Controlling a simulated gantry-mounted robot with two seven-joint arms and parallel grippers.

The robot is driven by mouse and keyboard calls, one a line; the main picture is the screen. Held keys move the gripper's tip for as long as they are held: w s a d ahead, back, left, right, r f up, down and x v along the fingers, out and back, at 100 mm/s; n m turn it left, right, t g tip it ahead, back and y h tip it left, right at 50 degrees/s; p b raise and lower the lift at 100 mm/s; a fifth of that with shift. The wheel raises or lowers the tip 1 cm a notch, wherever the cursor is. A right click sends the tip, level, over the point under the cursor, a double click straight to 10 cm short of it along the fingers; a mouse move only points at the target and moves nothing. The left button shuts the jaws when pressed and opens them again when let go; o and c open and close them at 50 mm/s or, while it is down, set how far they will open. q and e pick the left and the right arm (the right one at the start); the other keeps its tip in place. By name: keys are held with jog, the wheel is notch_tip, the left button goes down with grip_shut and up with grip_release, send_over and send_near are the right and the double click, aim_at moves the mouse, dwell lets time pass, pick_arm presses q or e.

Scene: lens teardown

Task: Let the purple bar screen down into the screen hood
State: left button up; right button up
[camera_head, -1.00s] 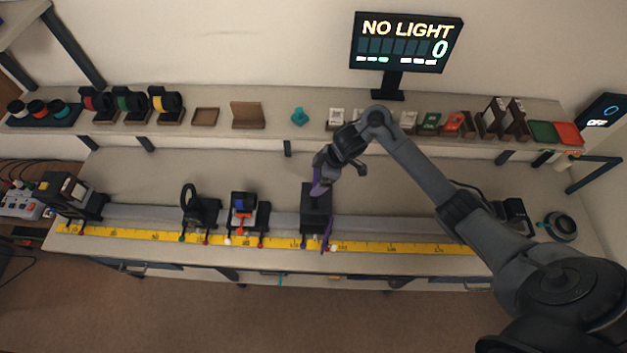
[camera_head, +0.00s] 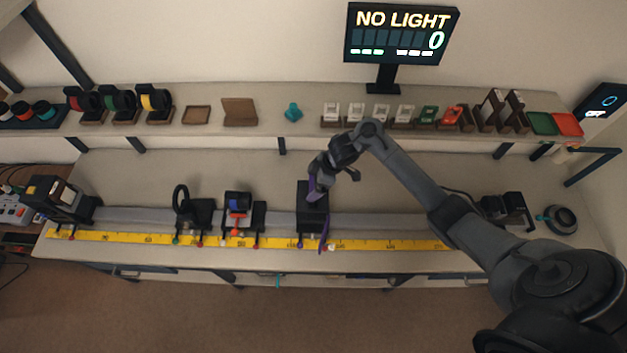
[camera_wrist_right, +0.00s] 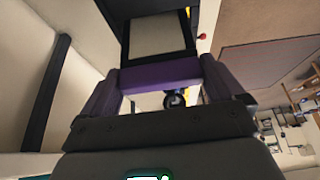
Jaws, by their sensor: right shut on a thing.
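The screen hood is a black box (camera_head: 312,222) standing on the rail right of the middle of the bench. My right gripper (camera_head: 316,192) is over its top, with the purple fingers pointing down. In the right wrist view its two fingers are shut on a purple bar (camera_wrist_right: 160,75), the top of the bar screen. Beyond the bar a pale panel (camera_wrist_right: 157,36) shows inside a black frame; I cannot tell whether it is screen or hood. How deep the screen sits is hidden. My left gripper is out of view.
A yellow scale (camera_head: 390,244) runs along the rail's front. A carriage with a blue and red part (camera_head: 238,208) and a black ring holder (camera_head: 182,200) stand left of the hood. A slim purple piece (camera_head: 324,236) is at the hood's right front. A display (camera_head: 402,34) reads NO LIGHT, 0.

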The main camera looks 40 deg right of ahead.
jog(key=shift+f+b, duration=1.25)
jog(key=shift+f, duration=0.25)
jog(key=shift+f+b, duration=0.4)
jog(key=shift+f, duration=0.3)
jog(key=shift+p, duration=0.3)
jog(key=shift+d+p, duration=0.1)
jog(key=shift+p, duration=0.2)
